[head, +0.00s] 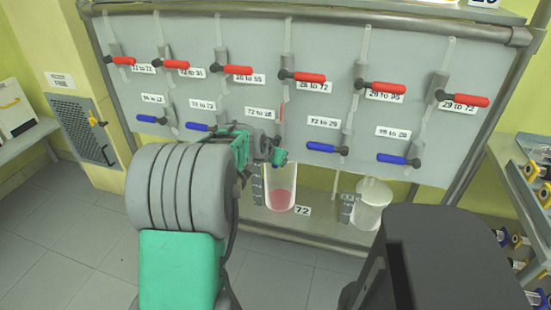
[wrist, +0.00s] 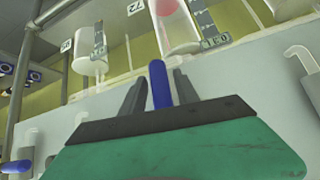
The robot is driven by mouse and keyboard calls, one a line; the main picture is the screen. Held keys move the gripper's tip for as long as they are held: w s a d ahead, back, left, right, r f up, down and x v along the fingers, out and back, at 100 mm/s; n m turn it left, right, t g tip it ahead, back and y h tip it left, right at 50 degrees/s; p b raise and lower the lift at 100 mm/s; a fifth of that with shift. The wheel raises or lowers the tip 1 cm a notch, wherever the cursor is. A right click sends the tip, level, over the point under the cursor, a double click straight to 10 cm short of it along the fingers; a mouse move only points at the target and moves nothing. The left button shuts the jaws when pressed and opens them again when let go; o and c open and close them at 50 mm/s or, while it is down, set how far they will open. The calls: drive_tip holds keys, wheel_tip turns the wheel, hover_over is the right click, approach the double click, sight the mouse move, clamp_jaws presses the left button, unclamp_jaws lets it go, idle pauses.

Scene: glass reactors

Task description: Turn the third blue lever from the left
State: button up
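The white panel (head: 330,118) carries a lower row of blue levers: the first (head: 151,119), second (head: 197,127), fourth (head: 321,147) and fifth (head: 392,159) from the left show in the head view, all lying roughly sideways. The third is hidden there behind my wrist and gripper, below the "72 to 18" label. In the wrist view a blue lever (wrist: 160,86) stands between the two dark fingers of my gripper (wrist: 161,77). The fingers are apart, one on each side, with narrow gaps visible. Another blue lever (wrist: 16,166) shows at the left edge there.
A row of red levers (head: 238,70) runs above the blue ones. A glass vessel with red liquid (head: 280,188) and a pale vessel (head: 372,205) hang below the panel. A shelf with small parts (head: 525,190) stands at the right; the floor at left is clear.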

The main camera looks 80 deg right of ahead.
drive_tip(key=shift+o, duration=0.5)
drive_tip(key=shift+r, duration=0.2)
drive_tip(key=v, duration=0.7)
drive_tip(key=shift+a, duration=0.25)
drive_tip(key=shift+w+r, duration=0.15)
